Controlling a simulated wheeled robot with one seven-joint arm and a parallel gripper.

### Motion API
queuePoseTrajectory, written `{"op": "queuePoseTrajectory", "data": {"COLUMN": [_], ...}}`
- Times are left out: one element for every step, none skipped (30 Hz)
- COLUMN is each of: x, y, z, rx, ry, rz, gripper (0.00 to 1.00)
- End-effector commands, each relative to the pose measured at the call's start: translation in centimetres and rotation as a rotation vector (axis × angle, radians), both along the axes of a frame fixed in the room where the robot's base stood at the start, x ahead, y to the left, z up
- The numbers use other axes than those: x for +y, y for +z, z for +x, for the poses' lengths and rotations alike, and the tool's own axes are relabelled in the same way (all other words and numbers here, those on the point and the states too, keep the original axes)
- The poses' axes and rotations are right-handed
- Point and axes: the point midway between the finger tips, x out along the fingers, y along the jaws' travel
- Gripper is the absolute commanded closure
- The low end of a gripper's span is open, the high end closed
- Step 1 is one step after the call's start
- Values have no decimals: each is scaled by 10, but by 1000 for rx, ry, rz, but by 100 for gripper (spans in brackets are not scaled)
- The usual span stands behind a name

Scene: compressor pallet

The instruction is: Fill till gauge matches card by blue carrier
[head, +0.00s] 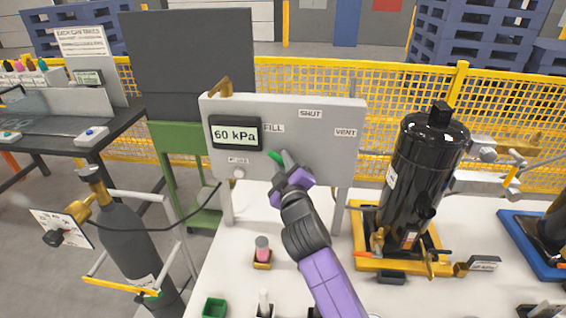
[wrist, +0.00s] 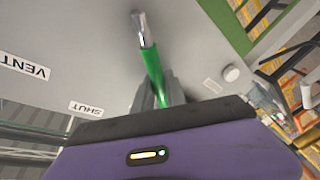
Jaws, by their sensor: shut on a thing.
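The grey panel (head: 330,140) has a display (head: 235,133) reading 60 kPa and labels FILL (head: 273,128), SHUT (head: 310,113) and VENT (head: 345,132). My gripper (head: 284,168) is shut on the green lever (head: 275,156), below the FILL label. In the wrist view the green lever (wrist: 153,66) runs out from between the fingers to a metal end. The blue carrier (head: 522,240) is cut off at the right edge, with a black vessel (head: 553,230) on it.
A yellow carrier (head: 365,262) with a tall black compressor (head: 425,165) stands right of my arm. A pink-topped item (head: 262,247) and a green box (head: 214,307) stand on the white table.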

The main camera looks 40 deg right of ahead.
Motion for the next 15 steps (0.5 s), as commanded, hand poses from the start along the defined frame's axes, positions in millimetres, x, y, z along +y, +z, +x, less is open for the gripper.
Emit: {"op": "queuePoseTrajectory", "data": {"x": [1,1,1,1,1,1,1,1,1,0,0,0,0,0,-1], "y": [-1,-1,-1,-1,-1,-1,-1,-1,-1,-1,-1,-1,-1,-1,0], "z": [0,0,0,0,0,0,0,0,0,0,-1,-1,-1,-2,-2], "rx": [1,1,1,1,1,1,1,-1,-3,-7,-11,-18,-25,-34,-48], "ry": [1,1,1,1,1,1,1,1,1,2,2,2,2,2,2], "rz": [1,1,1,1,1,1,2,3,5,7,11,17,22,28,39], "gripper": [100,100,100,100,100,100,100,100,100,100,100,100,100,100,100]}}
